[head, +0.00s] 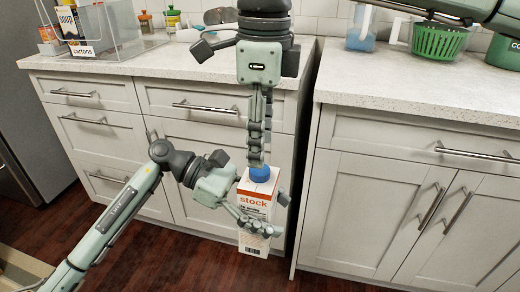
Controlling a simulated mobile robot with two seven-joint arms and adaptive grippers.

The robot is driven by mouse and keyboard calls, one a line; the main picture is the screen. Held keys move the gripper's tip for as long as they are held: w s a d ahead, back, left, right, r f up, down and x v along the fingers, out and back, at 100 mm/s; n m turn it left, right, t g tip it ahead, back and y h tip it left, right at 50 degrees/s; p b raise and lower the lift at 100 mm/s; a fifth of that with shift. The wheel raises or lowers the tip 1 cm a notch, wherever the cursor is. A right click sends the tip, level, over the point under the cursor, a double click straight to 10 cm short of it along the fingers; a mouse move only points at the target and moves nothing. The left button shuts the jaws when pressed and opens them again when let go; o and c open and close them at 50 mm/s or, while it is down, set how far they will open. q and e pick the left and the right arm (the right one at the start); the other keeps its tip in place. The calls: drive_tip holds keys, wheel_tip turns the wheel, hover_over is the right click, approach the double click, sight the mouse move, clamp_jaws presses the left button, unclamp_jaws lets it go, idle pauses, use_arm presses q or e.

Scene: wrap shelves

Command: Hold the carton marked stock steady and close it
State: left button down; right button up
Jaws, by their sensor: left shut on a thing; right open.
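The white and orange carton marked stock (254,201) is upright in the air in front of the drawers. My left gripper (262,216) is shut around its body from the left. A blue cap (260,174) sits on the carton's top; whether it is fully seated I cannot tell. My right gripper (257,161) points straight down over the cap, its fingertips at or just above it. It is open, though its fingers line up in this view and their gap is hard to see.
A clear bin labelled cartons (84,51) stands on the left counter (150,64), with small bottles behind. A green basket (438,42) and a clear jug (361,30) stand on the right counter (420,90). Cabinet fronts stand close behind the carton.

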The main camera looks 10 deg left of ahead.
drive_tip(key=shift+c, duration=0.2)
wheel_tip(320, 180, up, 3)
drive_tip(key=n, duration=0.3)
drive_tip(key=shift+r+n, duration=0.2)
drive_tip(key=shift+n, duration=0.1)
drive_tip(key=shift+d, duration=0.1)
drive_tip(key=shift+f, duration=4)
drive_tip(key=shift+c, duration=0.4)
clamp_jaws()
drive_tip(key=shift+o, duration=0.9)
unclamp_jaws()
